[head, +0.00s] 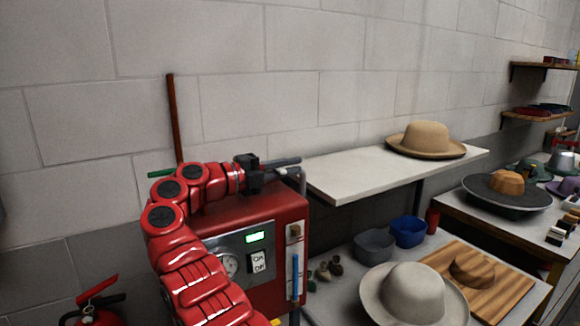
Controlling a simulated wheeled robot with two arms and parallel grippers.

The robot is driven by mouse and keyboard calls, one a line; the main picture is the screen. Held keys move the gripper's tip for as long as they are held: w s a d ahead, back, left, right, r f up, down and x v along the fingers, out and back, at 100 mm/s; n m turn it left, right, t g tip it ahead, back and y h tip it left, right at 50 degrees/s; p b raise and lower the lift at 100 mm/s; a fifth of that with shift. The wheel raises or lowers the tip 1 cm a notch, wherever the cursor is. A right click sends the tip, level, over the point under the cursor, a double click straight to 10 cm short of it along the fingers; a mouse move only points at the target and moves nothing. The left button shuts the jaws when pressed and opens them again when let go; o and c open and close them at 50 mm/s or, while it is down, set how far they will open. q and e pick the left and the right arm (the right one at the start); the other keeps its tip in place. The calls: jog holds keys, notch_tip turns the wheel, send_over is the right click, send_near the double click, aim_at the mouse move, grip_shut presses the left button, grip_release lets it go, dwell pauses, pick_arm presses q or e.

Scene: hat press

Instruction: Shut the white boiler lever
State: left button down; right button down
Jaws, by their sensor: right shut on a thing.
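The red boiler (275,212) stands at the lower middle, with a gauge, a lit green display and an on/off switch on its front. A whitish lever part (299,178) shows at its top right corner. My right gripper (283,163) reaches over the boiler top from the left, its dark fingers at this lever. It is shut on the white lever, though the contact is partly hidden by the fingers. My red right arm covers the boiler's left side. My left gripper is out of view.
A blue handle (295,276) is on the boiler's right front. A white shelf (345,180) with a tan hat (426,138) is close to the right. Below it a table holds a grey bowl (374,245), a blue bowl (407,231) and a pale hat (412,293). A fire extinguisher (97,300) stands lower left.

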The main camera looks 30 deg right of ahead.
jog(key=c, duration=0.9)
grip_release()
jog(key=shift+w, duration=0.2)
jog(key=shift+s, duration=0.1)
jog(key=shift+r+b, duration=0.35)
jog(key=shift+r, duration=0.55)
jog(key=s+a+r+b, duration=0.1)
jog(key=s+a+b, duration=0.1)
jog(key=s, duration=0.3)
jog(key=s+a+r+b, duration=0.1)
jog(key=s+a+b, duration=0.1)
jog(key=s+b, duration=0.1)
jog(key=s+a+r+b, duration=0.1)
jog(key=s+a+b, duration=0.1)
jog(key=s, duration=0.4)
jog(key=shift+s+a+r+b, duration=0.1)
jog(key=shift+s+a+b, duration=0.2)
jog(key=shift+b, duration=0.55)
jog(key=shift+d, duration=0.1)
